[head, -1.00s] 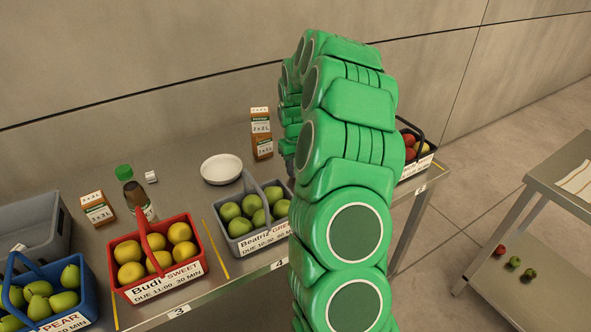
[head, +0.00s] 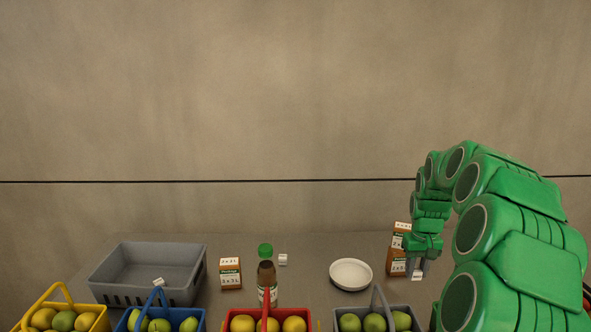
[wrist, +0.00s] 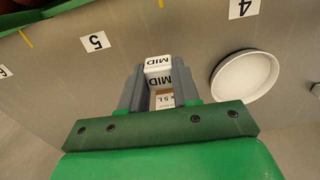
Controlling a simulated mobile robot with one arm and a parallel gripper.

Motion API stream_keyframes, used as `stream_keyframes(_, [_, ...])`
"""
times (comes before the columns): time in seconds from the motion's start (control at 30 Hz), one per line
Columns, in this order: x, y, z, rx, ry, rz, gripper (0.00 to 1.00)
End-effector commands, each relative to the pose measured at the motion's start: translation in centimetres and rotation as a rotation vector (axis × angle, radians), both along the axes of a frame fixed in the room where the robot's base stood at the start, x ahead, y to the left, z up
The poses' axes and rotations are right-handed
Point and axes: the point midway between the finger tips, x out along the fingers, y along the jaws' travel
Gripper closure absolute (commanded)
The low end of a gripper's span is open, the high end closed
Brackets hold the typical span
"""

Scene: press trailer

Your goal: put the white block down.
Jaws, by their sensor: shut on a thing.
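The white block (wrist: 158,64), marked MID, is between the tips of my gripper (wrist: 159,80) in the wrist view. The gripper is shut on it. In the head view my gripper (head: 418,262) points down at the right, in front of an orange and white carton (head: 396,250). The block shows there as a small white patch (head: 416,276) under the fingers. I cannot tell whether it touches the tabletop (head: 310,262).
A white plate (head: 351,274) lies left of my gripper. Fruit baskets in yellow (head: 66,303), blue (head: 157,304), red (head: 267,313) and grey (head: 373,309) line the front. A grey tray (head: 150,296), another carton (head: 230,273) and a bottle (head: 267,280) stand further left.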

Motion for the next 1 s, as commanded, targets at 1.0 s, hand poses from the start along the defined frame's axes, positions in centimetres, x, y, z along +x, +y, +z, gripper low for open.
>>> stream_keyframes(1.0, [5.7, 20.5, -1.8, 0.000, 0.001, 0.043, 0.98])
